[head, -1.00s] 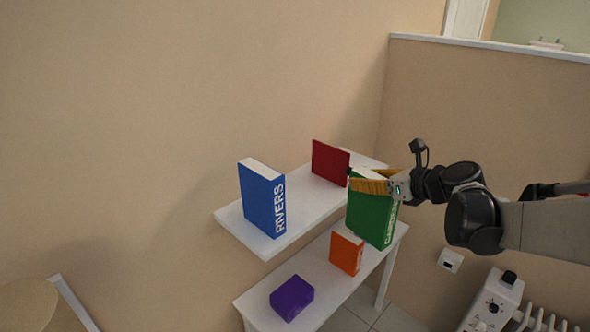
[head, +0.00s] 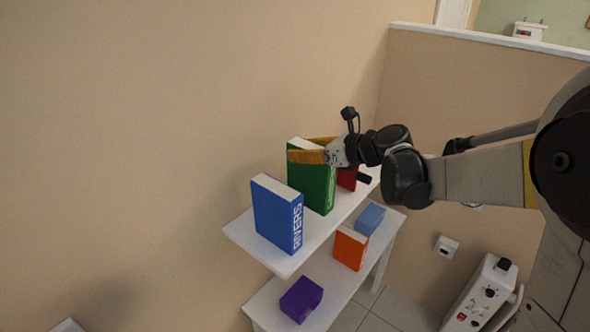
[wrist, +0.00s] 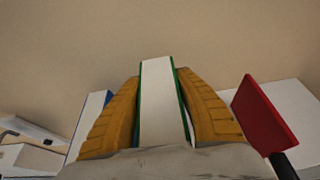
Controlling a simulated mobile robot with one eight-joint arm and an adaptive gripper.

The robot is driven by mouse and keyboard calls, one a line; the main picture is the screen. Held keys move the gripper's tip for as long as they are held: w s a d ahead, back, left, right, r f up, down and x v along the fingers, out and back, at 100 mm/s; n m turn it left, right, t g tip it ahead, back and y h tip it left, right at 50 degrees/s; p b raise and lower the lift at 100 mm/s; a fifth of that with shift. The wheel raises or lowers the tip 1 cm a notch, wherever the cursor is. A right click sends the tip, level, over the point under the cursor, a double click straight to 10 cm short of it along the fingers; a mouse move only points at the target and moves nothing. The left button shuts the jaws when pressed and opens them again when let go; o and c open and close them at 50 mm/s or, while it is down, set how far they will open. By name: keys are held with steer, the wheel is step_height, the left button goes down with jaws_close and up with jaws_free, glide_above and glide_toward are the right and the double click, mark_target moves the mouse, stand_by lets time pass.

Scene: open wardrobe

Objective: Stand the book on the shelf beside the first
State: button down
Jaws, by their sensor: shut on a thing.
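The blue book (head: 277,217), lettered RIVERS, stands upright at the left part of the white upper shelf (head: 243,233). My gripper (head: 312,149) is shut on the green book (head: 315,187), with one yellow finger on each side of its upper part. The green book is upright, just right of the blue book and over the upper shelf. Whether its bottom edge touches the shelf I cannot tell. In the wrist view the green book (wrist: 163,105) sits between both fingers, with the blue book (wrist: 88,120) to the left, apart from it.
A red board-like thing (head: 347,178) stands right of the green book; it also shows in the wrist view (wrist: 262,115). On the lower shelf (head: 343,284) are a purple block (head: 301,299), an orange book (head: 350,248) and a light blue block (head: 370,219). A wall is behind.

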mark_target(288, 168)
steer(key=f, duration=0.1)
steer(key=a+f, duration=0.1)
steer(key=f, duration=0.1)
steer(key=a+f, duration=0.1)
steer(key=f, duration=0.1)
steer(key=shift+f, duration=0.15)
steer(key=shift+s, duration=0.1)
steer(key=shift+b, duration=0.3)
steer(key=c, duration=0.9)
jaws_free()
steer(key=shift+f, duration=0.1)
steer(key=shift+c, duration=0.2)
